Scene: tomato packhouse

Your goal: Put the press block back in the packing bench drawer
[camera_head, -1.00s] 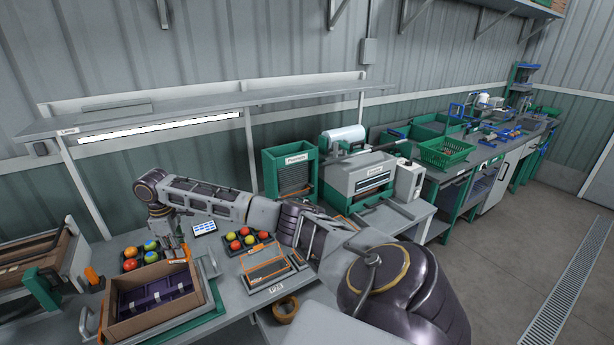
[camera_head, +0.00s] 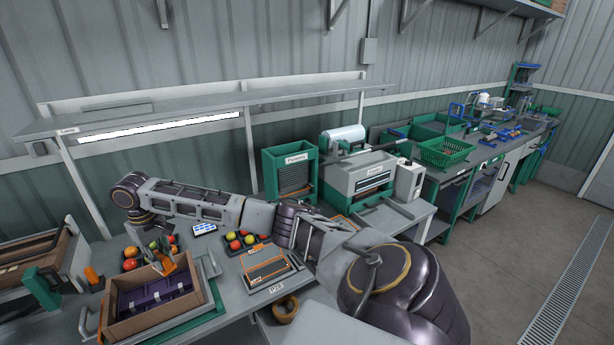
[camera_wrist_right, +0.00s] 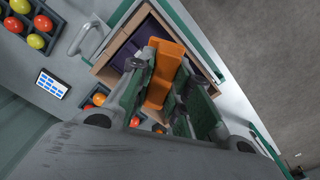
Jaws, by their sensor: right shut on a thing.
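My right gripper (camera_wrist_right: 162,100) is shut on an orange block, which I take to be the press block (camera_wrist_right: 163,70). In the head view the press block (camera_head: 161,264) is above the back part of a cardboard box (camera_head: 152,322) with a purple insert. From these views I cannot tell whether the block touches the insert. What looks like an open drawer (camera_head: 262,320) shows under the bench's front edge, with a brown ring (camera_head: 286,309) at it; most of its inside is hidden. My left gripper is not in view.
Trays of red, yellow and green tomatoes (camera_head: 240,241) and a small screen (camera_head: 203,228) lie behind the box. An orange-edged flat fixture (camera_head: 265,266) sits to its right. A green-handled device (camera_head: 40,288) stands left. A lamp shelf (camera_head: 190,106) hangs above.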

